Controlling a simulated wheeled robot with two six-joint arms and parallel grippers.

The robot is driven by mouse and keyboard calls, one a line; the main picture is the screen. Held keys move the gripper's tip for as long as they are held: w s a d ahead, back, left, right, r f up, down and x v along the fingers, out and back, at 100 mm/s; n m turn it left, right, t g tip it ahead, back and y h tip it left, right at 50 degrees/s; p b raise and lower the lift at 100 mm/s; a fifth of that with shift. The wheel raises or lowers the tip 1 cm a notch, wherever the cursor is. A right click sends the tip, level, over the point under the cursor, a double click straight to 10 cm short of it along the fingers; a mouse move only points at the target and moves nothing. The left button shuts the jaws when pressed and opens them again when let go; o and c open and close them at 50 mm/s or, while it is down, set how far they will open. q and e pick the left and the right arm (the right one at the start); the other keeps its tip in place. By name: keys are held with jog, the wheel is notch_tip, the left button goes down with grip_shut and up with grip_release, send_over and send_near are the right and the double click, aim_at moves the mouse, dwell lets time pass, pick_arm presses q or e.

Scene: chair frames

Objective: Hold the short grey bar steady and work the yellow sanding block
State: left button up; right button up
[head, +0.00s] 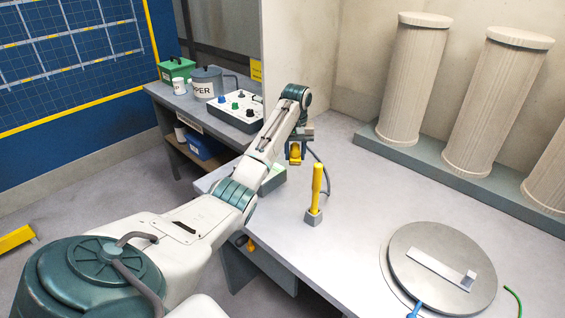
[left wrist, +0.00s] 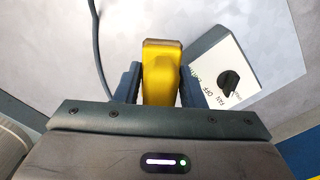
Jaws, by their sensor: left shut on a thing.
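The yellow sanding block (head: 295,153) is between the fingers of my left gripper (head: 295,158), above the far left part of the bench. In the left wrist view, the block (left wrist: 160,75) sits upright between the two dark fingers of the gripper (left wrist: 159,85), which is shut on it. A short pale grey bar (head: 433,266) lies on a round grey plate (head: 425,245) at the front right of the bench, with a small block at its right end. The left gripper is well apart from the bar. My right gripper is not in view.
Fluted columns (head: 414,80) stand on a ledge behind. A control box (head: 236,108) and pots fill the left side bench.

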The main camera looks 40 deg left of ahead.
pick_arm(q)
jog(key=shift+w+d+r, duration=0.45)
jog(key=shift+w+r, duration=0.25)
jog(key=d+f+m, duration=0.1)
jog(key=d+f, duration=0.1)
jog(key=d, duration=1)
jog(key=w+d+f+m, duration=0.1)
jog(key=d+f, duration=0.2)
jog(key=d, duration=1)
jog(key=w+d+f+m, duration=0.1)
jog(key=d+f+m, duration=0.1)
jog(key=d, duration=1)
jog(key=shift+w+d+f, duration=0.15)
jog(key=shift+f, duration=0.4)
jog(key=shift+m, duration=0.9)
jog(key=d, duration=0.3)
jog(key=s+d, duration=0.1)
jog(key=d, duration=0.3)
jog(key=s+d, duration=0.1)
jog(key=d, duration=0.3)
jog(key=shift+s+r, duration=0.15)
jog(key=shift+r, duration=0.05)
